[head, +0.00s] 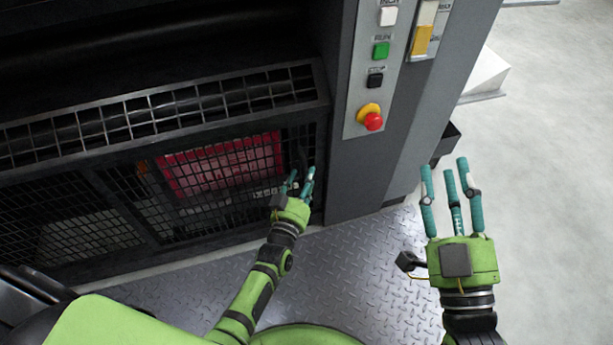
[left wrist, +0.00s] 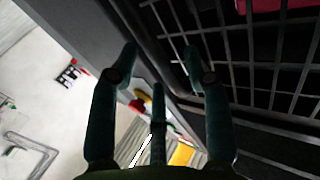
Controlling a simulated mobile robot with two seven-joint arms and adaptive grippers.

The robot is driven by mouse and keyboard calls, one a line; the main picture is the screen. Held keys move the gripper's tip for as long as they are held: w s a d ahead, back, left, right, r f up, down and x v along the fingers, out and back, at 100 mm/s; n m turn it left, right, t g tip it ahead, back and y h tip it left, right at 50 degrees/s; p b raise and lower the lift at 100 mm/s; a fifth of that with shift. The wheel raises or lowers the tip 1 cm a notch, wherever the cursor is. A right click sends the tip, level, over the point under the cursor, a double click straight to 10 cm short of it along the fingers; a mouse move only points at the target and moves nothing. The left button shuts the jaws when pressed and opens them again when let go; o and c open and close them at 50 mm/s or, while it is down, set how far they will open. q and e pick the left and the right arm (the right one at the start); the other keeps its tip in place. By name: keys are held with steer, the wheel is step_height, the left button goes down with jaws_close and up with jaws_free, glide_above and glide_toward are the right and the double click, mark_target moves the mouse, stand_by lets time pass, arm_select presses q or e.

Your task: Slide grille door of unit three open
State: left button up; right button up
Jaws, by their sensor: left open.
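The black grille door (head: 222,216) is a mesh panel low on the dark machine, with a red panel visible behind its bars. Its mesh also fills the upper right of the left wrist view (left wrist: 262,62). It appears closed across the bay. My left gripper (head: 300,181) is at the door's right end, beside the grey column; its teal fingers are open. In the left wrist view the open fingers (left wrist: 162,68) straddle the dark edge strip beside the mesh, with nothing visibly held. Contact with the door cannot be told. My right gripper (head: 451,178) is open and empty, right of the machine.
A grey column (head: 358,165) right of the door carries green (head: 380,51) and white buttons and a red stop button (head: 373,121). Another mesh panel (head: 50,225) is at the left, and a slotted grille (head: 150,112) runs above. Checkered plate floor (head: 350,260) lies in front.

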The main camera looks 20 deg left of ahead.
arm_select(q)
steer(key=shift+w, duration=1.05)
arm_select(e)
steer(key=r, duration=0.1)
steer(key=s+r+t+y, duration=0.2)
steer(key=shift+s+a+r+n, duration=0.1)
steer(key=shift+a+r+n, duration=0.2)
steer(key=shift+r+n, duration=0.1)
arm_select(q)
steer(key=shift+c, duration=0.4)
jaws_close()
